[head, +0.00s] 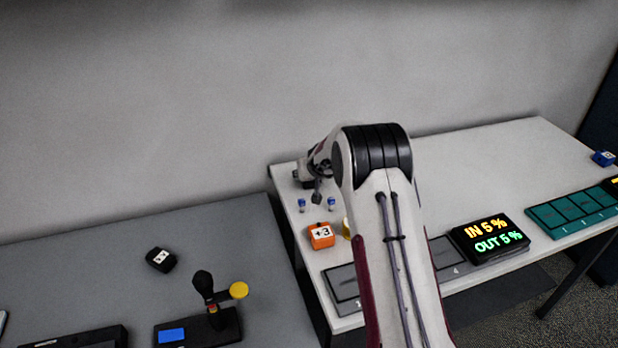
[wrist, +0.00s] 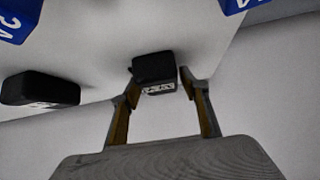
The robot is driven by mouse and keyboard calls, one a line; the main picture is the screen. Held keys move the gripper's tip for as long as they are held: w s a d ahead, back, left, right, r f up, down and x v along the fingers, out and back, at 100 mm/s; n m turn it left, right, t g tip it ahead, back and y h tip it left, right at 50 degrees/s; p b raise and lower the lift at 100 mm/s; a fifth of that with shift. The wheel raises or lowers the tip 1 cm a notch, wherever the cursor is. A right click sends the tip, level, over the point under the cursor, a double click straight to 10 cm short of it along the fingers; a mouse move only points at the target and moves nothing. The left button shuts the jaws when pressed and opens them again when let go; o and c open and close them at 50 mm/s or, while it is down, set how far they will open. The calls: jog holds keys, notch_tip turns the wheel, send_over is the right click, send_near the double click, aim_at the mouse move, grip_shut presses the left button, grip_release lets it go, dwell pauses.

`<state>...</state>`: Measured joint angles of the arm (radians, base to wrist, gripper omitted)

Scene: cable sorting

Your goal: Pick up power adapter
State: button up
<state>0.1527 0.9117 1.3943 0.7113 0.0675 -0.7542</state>
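In the wrist view, a small black block with a white printed label (wrist: 154,72), which looks like a power adapter, lies between my two fingertips. My gripper (wrist: 159,80) is open, with one finger on each side of the block. The gaps are narrow, and I cannot tell whether either finger touches it. A second black block with a white label (wrist: 40,89) lies to the left, outside the fingers. In the head view my gripper (head: 306,178) is low at the back left corner of the white table (head: 480,165), where the block cannot be made out clearly.
Blue blocks (wrist: 14,18) show at the wrist view's top edge. In the head view, small blue pieces (head: 302,204) and an orange +3 block (head: 321,236) sit near the table's left edge. A percentage display (head: 490,240) and teal tray (head: 575,211) are to the right.

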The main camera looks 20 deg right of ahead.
jog(key=c, duration=0.7)
jog(key=shift+r, duration=0.25)
jog(key=shift+r, duration=4.8)
